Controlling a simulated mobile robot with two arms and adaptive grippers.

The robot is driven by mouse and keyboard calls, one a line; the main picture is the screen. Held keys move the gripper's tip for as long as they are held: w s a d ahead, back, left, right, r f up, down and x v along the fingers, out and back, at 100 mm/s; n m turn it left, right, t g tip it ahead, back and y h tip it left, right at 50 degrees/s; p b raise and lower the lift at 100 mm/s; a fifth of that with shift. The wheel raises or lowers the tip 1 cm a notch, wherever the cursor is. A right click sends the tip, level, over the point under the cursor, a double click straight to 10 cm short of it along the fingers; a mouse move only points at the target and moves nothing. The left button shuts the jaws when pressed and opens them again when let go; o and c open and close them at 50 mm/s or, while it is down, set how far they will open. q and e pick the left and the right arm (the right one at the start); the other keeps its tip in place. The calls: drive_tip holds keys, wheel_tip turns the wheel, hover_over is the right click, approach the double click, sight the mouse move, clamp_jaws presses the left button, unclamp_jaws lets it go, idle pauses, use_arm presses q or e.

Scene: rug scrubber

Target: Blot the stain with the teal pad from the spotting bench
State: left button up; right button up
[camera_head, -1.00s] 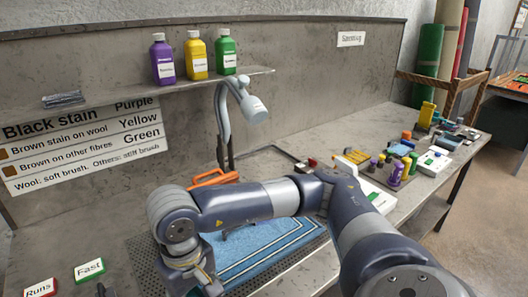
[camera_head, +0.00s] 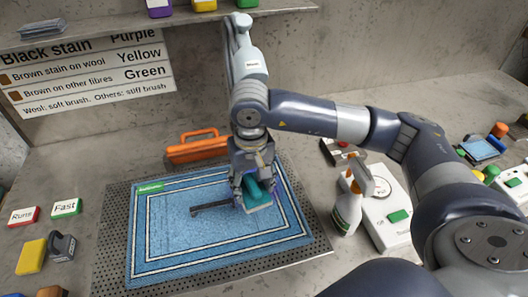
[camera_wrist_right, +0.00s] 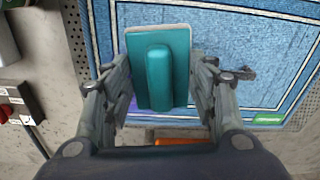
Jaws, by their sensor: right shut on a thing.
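The teal pad (camera_wrist_right: 158,70), a flat plate with a raised grip and a pale edge, is between the fingers of my right gripper (camera_wrist_right: 158,95). The gripper is shut on its grip. In the head view my right gripper (camera_head: 254,180) points down over the right half of the blue rug (camera_head: 165,245), holding the pad low. I cannot tell if the pad touches the rug. A violet patch (camera_wrist_right: 122,105) shows beside the pad in the wrist view; whether it is the stain is unclear. A dark bar-like shape (camera_head: 210,208) lies left of the gripper. My left gripper is out of view.
The rug lies on a perforated plate (camera_head: 109,235). A spray bottle (camera_head: 350,205) and a white box (camera_head: 385,225) stand to the right. Fast (camera_head: 66,207) and Runs (camera_head: 24,215) labels, with a yellow block (camera_head: 31,257), are left.

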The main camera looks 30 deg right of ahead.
drive_tip(key=shift+m+h, duration=0.4)
drive_tip(key=shift+m, duration=0.3)
drive_tip(key=w+d, duration=0.1)
drive_tip(key=w, duration=0.1)
drive_tip(key=w+d+f+p, duration=0.1)
drive_tip(key=w+d, duration=0.1)
drive_tip(key=w, duration=0.1)
drive_tip(key=w+d+f, duration=0.1)
drive_tip(key=w+d, duration=0.1)
drive_tip(key=shift+w+d+f, duration=0.1)
drive_tip(key=shift+w+f, duration=0.1)
drive_tip(key=shift+w, duration=0.05)
drive_tip(key=shift+w+d+f+p, duration=0.25)
drive_tip(key=shift+w+d+p, duration=0.05)
drive_tip(key=shift+w+d, duration=0.1)
drive_tip(key=shift+f+b, duration=0.55)
drive_tip(key=shift+f, duration=1.1)
drive_tip(key=shift+f+b, duration=0.6)
drive_tip(key=shift+s+f+b, duration=0.15)
drive_tip(key=shift+b, duration=0.15)
drive_tip(key=shift+r, duration=0.2)
idle(2.1)
drive_tip(key=shift+w+d+r+p, duration=0.1)
drive_tip(key=shift+w+r+p, duration=0.1)
drive_tip(key=shift+r+p, duration=1.45)
drive_tip(key=shift+r, duration=1.8)
